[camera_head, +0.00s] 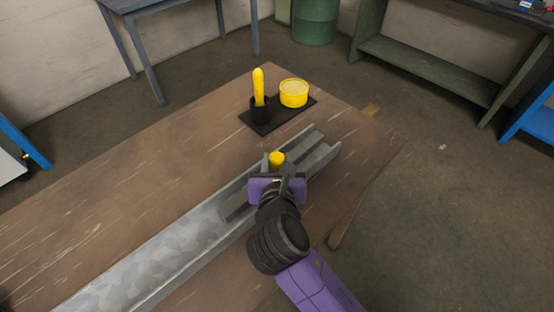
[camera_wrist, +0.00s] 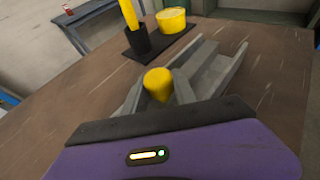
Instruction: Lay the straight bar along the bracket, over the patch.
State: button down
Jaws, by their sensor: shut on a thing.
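The grey bracket (camera_head: 165,254) is a long mottled channel lying diagonally on the table, with raised side walls; its far part also shows in the wrist view (camera_wrist: 239,66). My gripper (camera_head: 275,182) is over the channel near its far end, shut on the straight bar (camera_head: 235,212). The bar is grey and seems to lie along the channel, between the walls. I cannot tell whether it touches the floor of the bracket. No patch is distinguishable; my gripper hides part of the channel.
A black tray (camera_head: 272,125) behind the bracket holds a yellow-handled tool in a black cup (camera_head: 259,108) and a round yellow tin (camera_head: 293,93). The wooden table (camera_head: 150,190) is bare left of the bracket. The table's right edge is close to my arm.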

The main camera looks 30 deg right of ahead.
jog(key=shift+s+f, duration=0.15)
jog(key=shift+f, duration=0.75)
jog(key=c, duration=1)
grip_release()
jog(key=shift+s+f, duration=0.1)
jog(key=shift+f, duration=0.1)
jog(key=shift+r+b, duration=0.35)
jog(key=shift+r, duration=0.2)
jog(key=r+v, duration=0.1)
jog(key=v, duration=1.1)
jog(key=shift+w+p, duration=0.25)
jog(key=shift+p, duration=0.15)
